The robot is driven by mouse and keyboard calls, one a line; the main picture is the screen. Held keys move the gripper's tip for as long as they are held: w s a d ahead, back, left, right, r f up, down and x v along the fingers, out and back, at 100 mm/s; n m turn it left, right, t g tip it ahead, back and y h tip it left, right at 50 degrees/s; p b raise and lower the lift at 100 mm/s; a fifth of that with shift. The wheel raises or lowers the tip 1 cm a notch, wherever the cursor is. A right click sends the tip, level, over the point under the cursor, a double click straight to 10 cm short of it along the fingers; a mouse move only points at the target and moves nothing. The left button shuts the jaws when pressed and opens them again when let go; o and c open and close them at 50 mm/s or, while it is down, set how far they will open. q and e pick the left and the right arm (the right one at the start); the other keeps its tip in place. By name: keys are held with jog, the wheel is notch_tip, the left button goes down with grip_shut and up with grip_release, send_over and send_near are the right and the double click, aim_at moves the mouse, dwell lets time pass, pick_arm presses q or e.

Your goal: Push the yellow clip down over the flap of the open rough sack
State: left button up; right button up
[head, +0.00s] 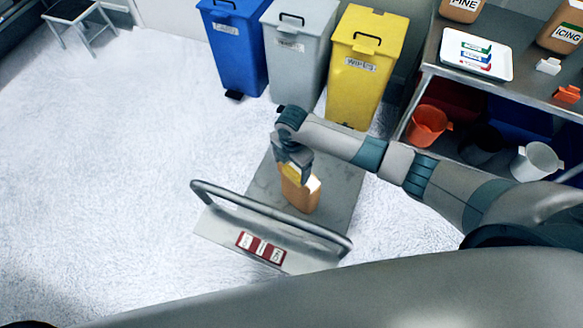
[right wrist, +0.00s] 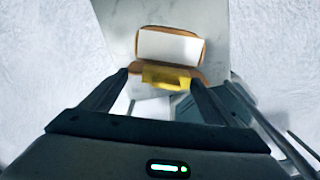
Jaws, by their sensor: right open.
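The rough sack (head: 303,193) is orange-brown and stands on the flat cart. In the right wrist view its top (right wrist: 170,47) shows a white area inside a brown rim. The yellow clip (right wrist: 166,77) is at the sack's near edge in that view; whether it grips the flap I cannot tell. It shows only as a small yellow patch (head: 291,171) in the head view. My right gripper (right wrist: 157,82) is open, its fingers on either side of the clip; contact is unclear. In the head view my right gripper (head: 298,176) points down at the sack's top. My left gripper is not in view.
The cart (head: 338,190) has a bent rail (head: 270,211) and a red-and-white label. Blue (head: 238,60), grey (head: 296,65) and yellow (head: 362,80) bins stand behind. A metal shelf (head: 430,58) with tubs, a tray and small white and orange clips is at right.

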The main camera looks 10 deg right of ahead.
jog(key=shift+s+d+f, duration=0.3)
jog(key=shift+s+f, duration=0.15)
jog(key=shift+f, duration=0.1)
jog(key=shift+s+d+f, duration=0.25)
jog(key=shift+s+f, duration=0.15)
jog(key=shift+f, duration=0.15)
jog(key=shift+r, duration=0.15)
jog(key=shift+w+r, duration=0.15)
jog(key=shift+r, duration=0.3)
notch_tip(320, 180, up, 18)
jog(key=b, duration=0.3)
jog(key=shift+w+a+r, duration=0.2)
jog(key=shift+w+a, duration=0.15)
jog(key=shift+w, duration=0.05)
jog(key=shift+s, duration=0.1)
